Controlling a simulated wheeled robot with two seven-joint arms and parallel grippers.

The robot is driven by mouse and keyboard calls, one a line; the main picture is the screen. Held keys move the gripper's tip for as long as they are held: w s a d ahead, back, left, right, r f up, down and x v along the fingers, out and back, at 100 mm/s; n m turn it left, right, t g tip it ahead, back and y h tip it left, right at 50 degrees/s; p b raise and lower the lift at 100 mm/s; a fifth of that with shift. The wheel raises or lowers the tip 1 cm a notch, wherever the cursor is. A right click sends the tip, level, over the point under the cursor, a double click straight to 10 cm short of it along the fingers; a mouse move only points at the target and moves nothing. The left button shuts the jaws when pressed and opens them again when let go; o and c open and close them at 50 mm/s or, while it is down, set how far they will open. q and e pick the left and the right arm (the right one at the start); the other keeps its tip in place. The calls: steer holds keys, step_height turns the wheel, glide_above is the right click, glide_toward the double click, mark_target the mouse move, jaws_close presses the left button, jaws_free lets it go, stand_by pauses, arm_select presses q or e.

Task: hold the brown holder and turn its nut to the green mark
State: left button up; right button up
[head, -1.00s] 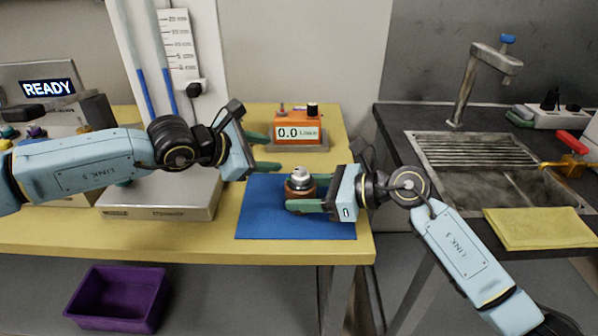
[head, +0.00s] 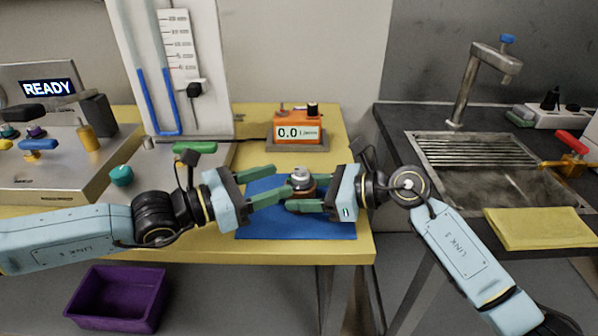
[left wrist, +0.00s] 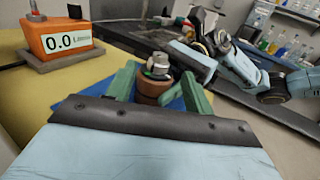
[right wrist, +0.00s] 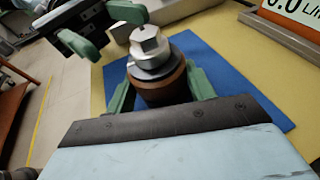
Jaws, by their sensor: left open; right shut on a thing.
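The brown holder (head: 302,192) stands upright on the blue mat (head: 262,228), with a silver nut (head: 300,174) on top. The right wrist view shows the nut (right wrist: 150,48) above the brown body (right wrist: 160,88). My right gripper (head: 298,202) is shut on the brown holder from the right. My left gripper (head: 280,182) is open, with its fingers pointing at the holder from the left. In the left wrist view the holder (left wrist: 152,88) and nut (left wrist: 158,66) show between its fingers.
An orange meter (head: 297,128) reading 0.0 stands behind the mat. A metal box with a green handle (head: 195,147) and a READY panel (head: 48,88) are at the left. A sink (head: 480,175) with a yellow cloth (head: 537,228) is at the right. A purple bin (head: 118,300) sits below.

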mark_target(295, 174)
arm_select(q)
steer(key=x, duration=0.6)
steer(key=shift+w+d, duration=0.1)
steer(key=shift+r, duration=0.15)
steer(key=c, duration=1)
